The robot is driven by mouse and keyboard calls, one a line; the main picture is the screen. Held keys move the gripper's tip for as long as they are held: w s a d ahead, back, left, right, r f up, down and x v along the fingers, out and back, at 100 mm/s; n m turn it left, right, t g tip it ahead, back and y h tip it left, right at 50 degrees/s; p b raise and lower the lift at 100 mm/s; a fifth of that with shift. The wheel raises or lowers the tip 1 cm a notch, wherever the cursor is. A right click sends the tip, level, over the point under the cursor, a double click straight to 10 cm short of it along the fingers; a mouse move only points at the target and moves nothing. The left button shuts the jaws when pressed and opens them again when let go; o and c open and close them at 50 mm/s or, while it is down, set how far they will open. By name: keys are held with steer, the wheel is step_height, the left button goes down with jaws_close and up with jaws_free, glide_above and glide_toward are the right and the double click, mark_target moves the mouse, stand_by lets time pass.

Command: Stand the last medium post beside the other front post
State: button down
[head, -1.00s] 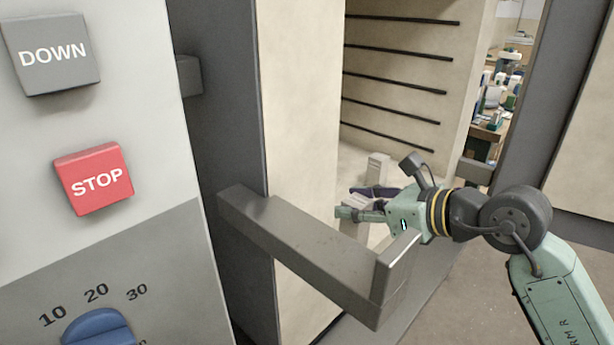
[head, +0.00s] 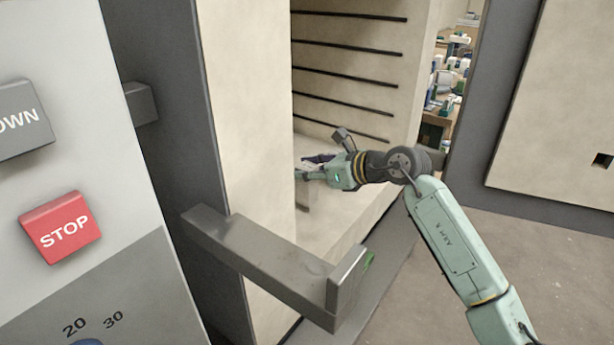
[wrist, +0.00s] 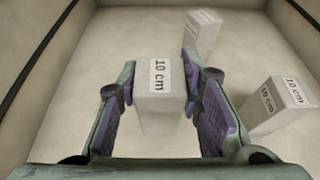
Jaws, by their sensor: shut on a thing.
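My gripper (head: 305,168) reaches into the open kiln chamber past the door edge. In the wrist view my gripper (wrist: 160,85) is shut on a pale post (wrist: 160,112) labelled "10 cm", which sits upright between the purple pads. I cannot tell whether its base touches the kiln floor. A second pale post (wrist: 203,32) stands farther ahead, slightly right. A third post (wrist: 275,108), also labelled "10 cm", stands to the right, just outside the right finger. In the head view the posts are mostly hidden behind the gripper and the door edge.
The kiln floor (wrist: 110,45) is bare to the left of the posts. Grooved chamber walls (head: 345,70) rise around it. The control panel with the STOP button (head: 60,228) is at left.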

steer(key=shift+f, duration=1.35)
steer(key=c, duration=1.1)
jaws_free()
steer(key=shift+r, duration=0.1)
steer(key=shift+s+d, duration=0.1)
steer(key=shift+d, duration=0.05)
steer(key=shift+b+v, duration=1.35)
steer(key=shift+v, duration=4.55)
steer(key=shift+r, duration=0.15)
